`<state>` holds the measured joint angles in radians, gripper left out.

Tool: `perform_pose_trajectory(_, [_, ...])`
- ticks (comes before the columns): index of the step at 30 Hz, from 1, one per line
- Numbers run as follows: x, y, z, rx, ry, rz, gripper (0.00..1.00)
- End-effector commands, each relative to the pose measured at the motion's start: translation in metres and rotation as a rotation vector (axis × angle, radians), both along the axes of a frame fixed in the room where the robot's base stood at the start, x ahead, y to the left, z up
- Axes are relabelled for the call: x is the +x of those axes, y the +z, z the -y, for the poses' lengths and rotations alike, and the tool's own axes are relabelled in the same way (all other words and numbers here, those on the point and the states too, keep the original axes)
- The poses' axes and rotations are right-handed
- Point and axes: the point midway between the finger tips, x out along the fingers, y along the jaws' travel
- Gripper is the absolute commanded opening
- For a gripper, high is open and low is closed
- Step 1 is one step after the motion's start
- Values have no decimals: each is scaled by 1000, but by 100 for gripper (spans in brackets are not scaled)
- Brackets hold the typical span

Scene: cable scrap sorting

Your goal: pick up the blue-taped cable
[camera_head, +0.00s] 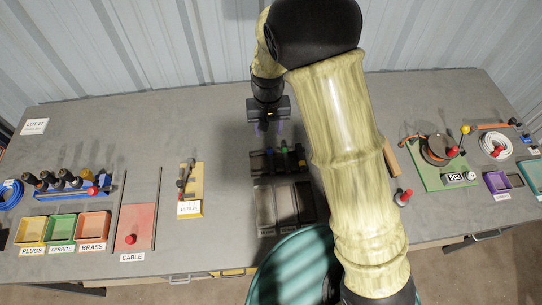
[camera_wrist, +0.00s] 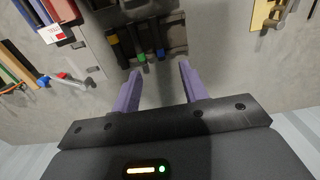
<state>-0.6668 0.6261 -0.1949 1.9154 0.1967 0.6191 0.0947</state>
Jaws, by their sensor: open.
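The blue-taped cable (camera_wrist: 160,52) is a short dark piece with a blue end. It lies in a dark rack (camera_wrist: 178,28) beside a green-taped cable (camera_wrist: 142,57) and a yellow-marked one (camera_wrist: 113,39). In the head view the blue-taped cable (camera_head: 268,152) is the left one, left of the green-taped cable (camera_head: 284,147). My gripper (camera_head: 271,127) is above the table, just behind the rack. In the wrist view my gripper (camera_wrist: 158,80) is open and empty, its two purple fingers apart, with the blue end just beyond the gap between them.
Grey and dark trays (camera_head: 265,207) stand in front of the rack. A yellow fixture (camera_head: 190,190), a red CABLE plate (camera_head: 140,226) and small bins (camera_head: 62,228) are at left. A green board (camera_head: 446,178) is at right. Bare table lies left of the rack.

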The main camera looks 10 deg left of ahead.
Motion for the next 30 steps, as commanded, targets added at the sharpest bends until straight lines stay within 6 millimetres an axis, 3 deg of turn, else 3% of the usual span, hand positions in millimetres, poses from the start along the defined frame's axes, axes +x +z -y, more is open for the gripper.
perform_pose_trajectory(5, [0,-6,1,0,-1,-2,44])
perform_pose_trajectory(24, [-1,-98,1,-1,0,-4,44])
perform_pose_trajectory(30, [0,-119,-1,0,5,0,44])
